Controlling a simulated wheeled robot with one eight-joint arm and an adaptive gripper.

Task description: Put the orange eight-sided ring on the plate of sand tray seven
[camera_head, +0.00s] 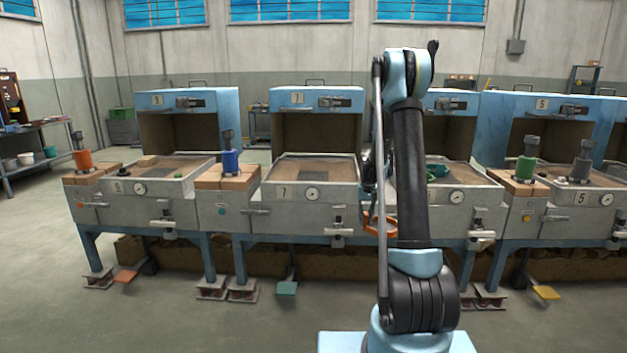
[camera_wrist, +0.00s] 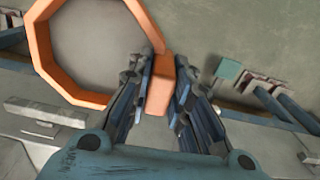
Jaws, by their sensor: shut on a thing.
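The orange eight-sided ring (camera_wrist: 45,62) fills the upper left of the wrist view. Its orange tab (camera_wrist: 160,88) sits between the two fingers of my gripper (camera_wrist: 167,65), which is shut on it. In the head view the ring (camera_head: 369,228) hangs low in front of the bench, partly behind my arm. My gripper (camera_head: 369,188) there is also partly hidden by the arm. Sand tray seven (camera_head: 285,191), marked 7, is left of the ring, with an open blue hood behind it. A flat rectangular plate (camera_head: 313,169) shows in its sand, with nothing on it.
A blue tool (camera_head: 231,160) stands on bricks left of tray seven. An orange tool (camera_head: 83,160) stands further left. A green object (camera_head: 437,171) lies on the tray to the right, partly behind my arm. Pedals (camera_head: 287,288) stick out below the benches. The floor in front is clear.

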